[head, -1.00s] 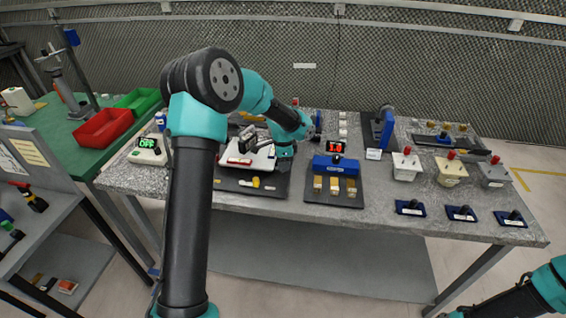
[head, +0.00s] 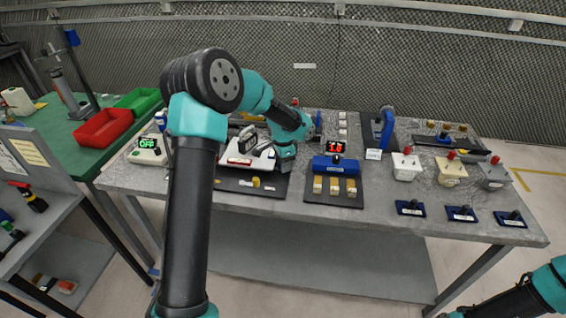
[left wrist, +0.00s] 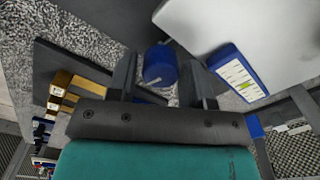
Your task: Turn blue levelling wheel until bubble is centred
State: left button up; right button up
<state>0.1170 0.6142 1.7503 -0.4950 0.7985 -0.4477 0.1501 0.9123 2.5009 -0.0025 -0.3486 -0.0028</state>
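The blue levelling wheel (left wrist: 160,66) shows in the left wrist view as a small upright blue cylinder. My left gripper (left wrist: 163,84) is open, with one dark finger on each side of the wheel and a narrow gap seen at each side. A blue level vial (left wrist: 239,72) with a pale, marked window lies to the right of the wheel, beside a white plate (left wrist: 235,25). In the head view my left gripper (head: 286,152) is beside the white instrument (head: 248,155), and the wheel is hidden. My right gripper is out of view.
Yellow blocks (left wrist: 64,92) stand left of the gripper in the wrist view. White, yellow and grey boxes and blue-based switches fill the right of the bench.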

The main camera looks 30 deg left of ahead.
pick_arm(q)
jog(key=shift+o, duration=0.8)
jog(key=shift+a, duration=0.1)
